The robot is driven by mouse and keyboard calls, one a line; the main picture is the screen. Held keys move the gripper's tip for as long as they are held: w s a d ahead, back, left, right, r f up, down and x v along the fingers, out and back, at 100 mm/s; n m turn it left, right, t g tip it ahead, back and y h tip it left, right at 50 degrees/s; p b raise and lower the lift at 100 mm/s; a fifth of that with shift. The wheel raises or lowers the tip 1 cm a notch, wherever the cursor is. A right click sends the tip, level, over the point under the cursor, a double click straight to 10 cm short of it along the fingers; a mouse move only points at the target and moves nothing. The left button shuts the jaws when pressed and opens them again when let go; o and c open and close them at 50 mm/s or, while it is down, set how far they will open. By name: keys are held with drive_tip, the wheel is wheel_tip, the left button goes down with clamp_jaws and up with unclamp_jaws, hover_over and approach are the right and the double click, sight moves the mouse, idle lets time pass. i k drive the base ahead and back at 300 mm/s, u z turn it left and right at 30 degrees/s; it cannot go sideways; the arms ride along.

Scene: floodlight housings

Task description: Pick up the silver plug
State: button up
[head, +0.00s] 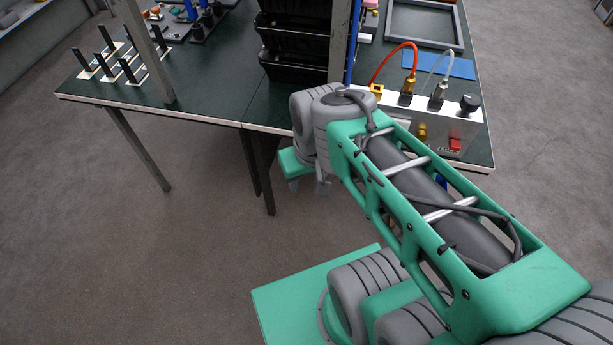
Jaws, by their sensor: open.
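The silver plug (437,99) stands upright in the top of a light grey box at the right end of the dark table, with a pale clear cable arching up from it. My gripper (308,186) shows partly below my wrist, past the table's front edge and lower than the tabletop. Its grey fingertips are apart and nothing shows between them. It is left of the box and well apart from the plug. My wrist and forearm hide part of the gripper and the box's lower left.
A gold plug (407,92) with a red cable stands just left of the silver one. A black knob (469,104) and red switch (455,145) are on the box. A metal post (341,40) rises left of it. A blue mat (440,64) lies behind.

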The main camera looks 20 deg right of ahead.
sight(442, 87)
drive_tip(key=z, duration=2.95)
drive_tip(key=i, duration=0.85)
drive_tip(key=u, duration=4.5)
